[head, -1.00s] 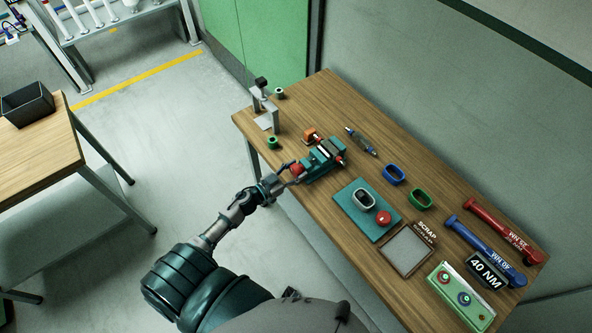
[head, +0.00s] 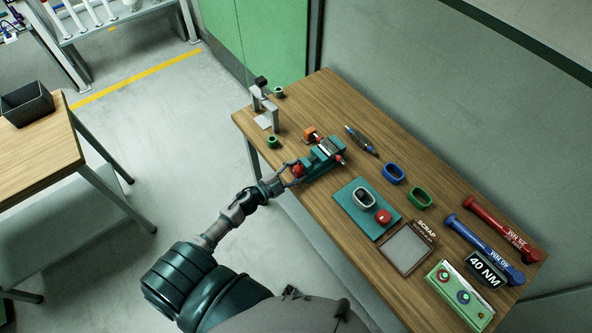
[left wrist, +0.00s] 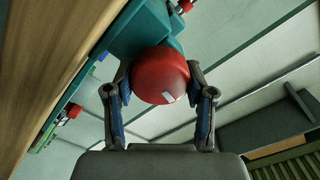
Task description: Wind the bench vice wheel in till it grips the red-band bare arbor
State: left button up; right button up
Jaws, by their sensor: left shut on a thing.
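The teal bench vice (head: 318,164) sits near the front edge of the wooden bench. Its red wheel (head: 298,170) faces my left arm and shows large in the left wrist view (left wrist: 160,72), with a pale mark on its face. My left gripper (head: 294,172) is shut on the wheel, with one finger on each side of it in the left wrist view (left wrist: 160,92). The red-band arbor (head: 341,160) lies across the vice at the jaws; its red end shows beyond them. Whether the jaws touch it is too small to tell. My right gripper is out of view.
A blue-banded arbor (head: 361,140) lies behind the vice. A grey stand (head: 267,110) is at the left.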

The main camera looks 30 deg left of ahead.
pick_arm(q)
jog(key=shift+s+f+m, duration=0.1)
jog(key=shift+f+m, duration=0.25)
jog(key=shift+m, duration=0.15)
jog(key=shift+d, duration=0.1)
jog(key=o, duration=1.1)
jog(key=shift+o, duration=0.3)
jog(key=shift+r, duration=0.1)
jog(key=v, duration=1.2)
